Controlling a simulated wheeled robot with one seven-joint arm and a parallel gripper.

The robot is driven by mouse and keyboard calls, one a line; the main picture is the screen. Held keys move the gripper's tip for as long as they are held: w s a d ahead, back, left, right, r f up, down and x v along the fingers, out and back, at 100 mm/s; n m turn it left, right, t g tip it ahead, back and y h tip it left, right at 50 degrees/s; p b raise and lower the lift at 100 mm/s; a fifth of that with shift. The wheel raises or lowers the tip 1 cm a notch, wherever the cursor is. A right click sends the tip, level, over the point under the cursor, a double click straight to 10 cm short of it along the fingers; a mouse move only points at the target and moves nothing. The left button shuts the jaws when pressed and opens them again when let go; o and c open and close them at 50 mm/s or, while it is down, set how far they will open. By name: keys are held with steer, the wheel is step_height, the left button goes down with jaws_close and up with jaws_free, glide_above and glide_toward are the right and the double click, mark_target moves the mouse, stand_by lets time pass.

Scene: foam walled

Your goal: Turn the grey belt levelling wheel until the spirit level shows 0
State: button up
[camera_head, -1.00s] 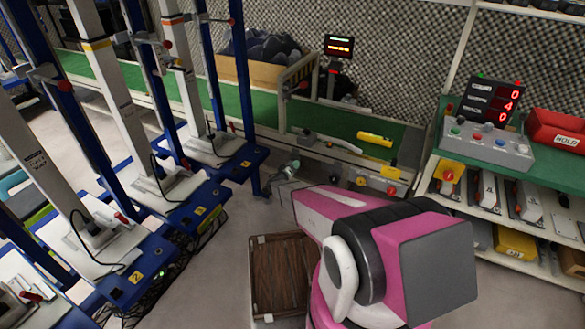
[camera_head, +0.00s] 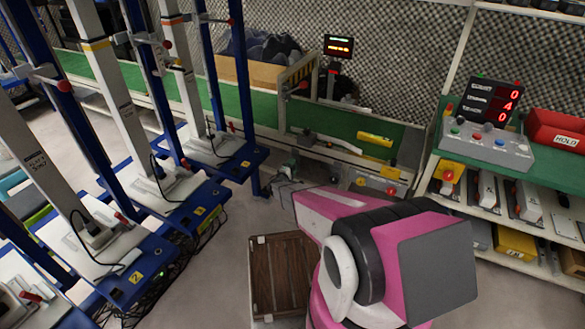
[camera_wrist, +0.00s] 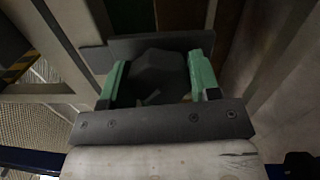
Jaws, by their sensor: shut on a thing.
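In the wrist view, the dark grey wheel (camera_wrist: 158,68), a lobed knob, sits between the two green fingers of my gripper (camera_wrist: 157,78). The fingers press on it from left and right. In the head view my gripper (camera_head: 286,175) is small and low at the front side of the green belt (camera_head: 320,118); the wheel cannot be made out there. A yellow bar (camera_head: 375,139) lies on the belt to the right and looks like the spirit level. Its bubble or reading is too small to tell.
Blue-based machines (camera_head: 165,195) line the left. A control box with a red display (camera_head: 490,100) and a red bin (camera_head: 558,130) are on the right bench. Yellow and red buttons (camera_head: 376,187) are on the belt's front.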

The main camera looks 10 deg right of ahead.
steer(key=n, duration=0.6)
steer(key=shift+t, duration=0.3)
steer(key=n+y, duration=0.1)
steer(key=n, duration=0.3)
steer(key=shift+a+r+n, duration=0.1)
steer(key=shift+n, duration=0.3)
steer(key=n, duration=0.5)
steer(key=shift+n+y, duration=0.3)
steer(key=shift+n, duration=0.1)
steer(key=n, duration=0.4)
steer(key=shift+a+n, duration=0.1)
steer(key=shift+n, duration=0.3)
steer(key=o, duration=0.9)
